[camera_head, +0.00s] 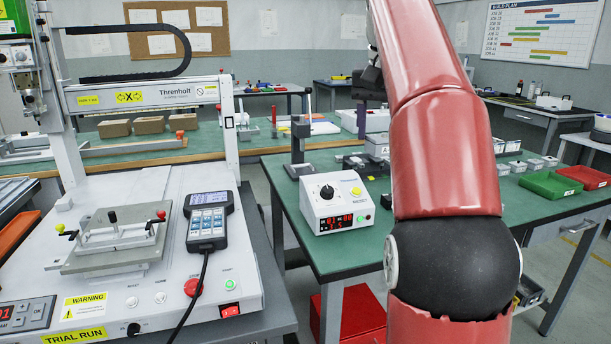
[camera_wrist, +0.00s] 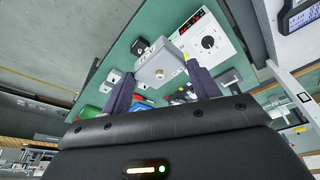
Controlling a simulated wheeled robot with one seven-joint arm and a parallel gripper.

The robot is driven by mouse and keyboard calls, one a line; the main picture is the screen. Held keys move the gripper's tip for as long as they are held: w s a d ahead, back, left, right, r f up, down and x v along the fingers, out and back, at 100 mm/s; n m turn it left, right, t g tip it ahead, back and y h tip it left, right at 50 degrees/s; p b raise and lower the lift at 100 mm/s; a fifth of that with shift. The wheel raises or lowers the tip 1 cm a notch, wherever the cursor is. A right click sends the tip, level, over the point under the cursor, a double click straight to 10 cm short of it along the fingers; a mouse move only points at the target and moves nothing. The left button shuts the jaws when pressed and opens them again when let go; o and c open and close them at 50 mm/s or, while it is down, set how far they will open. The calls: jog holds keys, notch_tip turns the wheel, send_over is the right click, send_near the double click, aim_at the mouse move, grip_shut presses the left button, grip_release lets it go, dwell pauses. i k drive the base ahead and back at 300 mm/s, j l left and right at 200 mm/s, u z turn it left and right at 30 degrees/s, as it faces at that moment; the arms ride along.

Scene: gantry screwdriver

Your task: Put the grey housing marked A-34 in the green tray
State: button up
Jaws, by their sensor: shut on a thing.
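My gripper (camera_wrist: 159,70) shows in the wrist view, its two dark fingers shut on a grey housing (camera_wrist: 160,64) with a small brass-coloured round part on its face. I cannot read a marking on this housing. The green tray (camera_head: 550,185) lies on the green-topped bench at the right and looks empty.
A red tray (camera_head: 584,177) lies beside the green one. Several small grey parts (camera_head: 518,166) stand behind the trays. A white control box (camera_head: 337,204) sits at the bench's left front. The white gantry machine (camera_head: 160,215) stands at the left.

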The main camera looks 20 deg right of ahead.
aim_at(549, 188)
jog(key=l, duration=1.15)
jog(key=i+l, duration=0.15)
jog(key=l, duration=2.2)
jog(key=i, duration=0.05)
